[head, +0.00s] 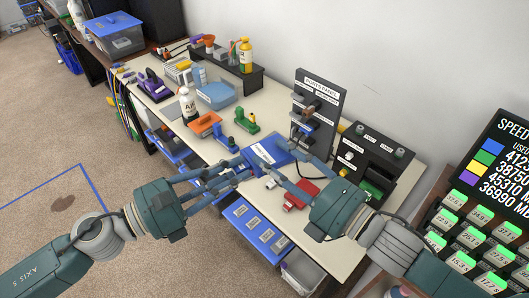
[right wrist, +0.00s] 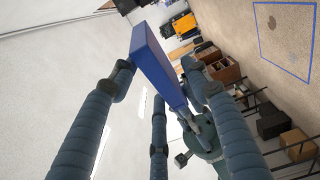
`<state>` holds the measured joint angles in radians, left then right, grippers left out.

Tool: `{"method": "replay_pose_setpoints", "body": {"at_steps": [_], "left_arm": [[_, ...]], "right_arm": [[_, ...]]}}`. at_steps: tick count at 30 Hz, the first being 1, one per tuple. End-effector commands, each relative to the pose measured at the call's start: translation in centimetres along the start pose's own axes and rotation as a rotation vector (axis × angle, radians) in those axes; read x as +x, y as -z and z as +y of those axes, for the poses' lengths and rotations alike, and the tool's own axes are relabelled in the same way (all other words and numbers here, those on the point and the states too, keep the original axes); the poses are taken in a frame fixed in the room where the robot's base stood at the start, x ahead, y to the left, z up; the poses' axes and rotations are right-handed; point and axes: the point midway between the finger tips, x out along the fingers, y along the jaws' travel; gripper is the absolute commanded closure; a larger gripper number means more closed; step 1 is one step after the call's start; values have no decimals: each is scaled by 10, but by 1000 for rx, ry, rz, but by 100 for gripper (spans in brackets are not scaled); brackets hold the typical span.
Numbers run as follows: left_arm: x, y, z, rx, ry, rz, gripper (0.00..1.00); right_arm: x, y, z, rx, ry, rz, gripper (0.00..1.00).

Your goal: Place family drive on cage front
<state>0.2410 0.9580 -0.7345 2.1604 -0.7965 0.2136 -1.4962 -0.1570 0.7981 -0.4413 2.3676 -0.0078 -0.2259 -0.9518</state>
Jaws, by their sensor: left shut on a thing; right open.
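A blue block-like drive (head: 266,154) with a white label is at the front edge of the workbench in the head view; the label is too small to read. My left gripper (head: 238,172) is shut on its near left side. The drive also shows in the right wrist view (right wrist: 155,60), with my left gripper (right wrist: 195,112) below it. My right gripper (head: 287,166) is open, its fingers close to the drive's right side; contact is unclear. In the right wrist view, my right gripper's fingers (right wrist: 160,80) spread around the drive. I cannot make out which part is the cage front.
Behind stand a black ports panel (head: 318,92) and a black box with slots (head: 372,150).

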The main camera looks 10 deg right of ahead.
Motion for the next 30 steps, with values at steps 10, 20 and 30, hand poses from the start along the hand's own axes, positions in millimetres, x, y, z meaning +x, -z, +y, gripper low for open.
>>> {"method": "replay_pose_setpoints", "body": {"at_steps": [10,20,30], "left_arm": [[0,0,0,0,0,-1,100],[0,0,0,0,0,-1,100],[0,-1,0,1,0,-1,67]], "right_arm": [[33,0,0,0,0,1,53],[34,0,0,0,1,1,59],[34,0,0,-1,1,1,100]]}}
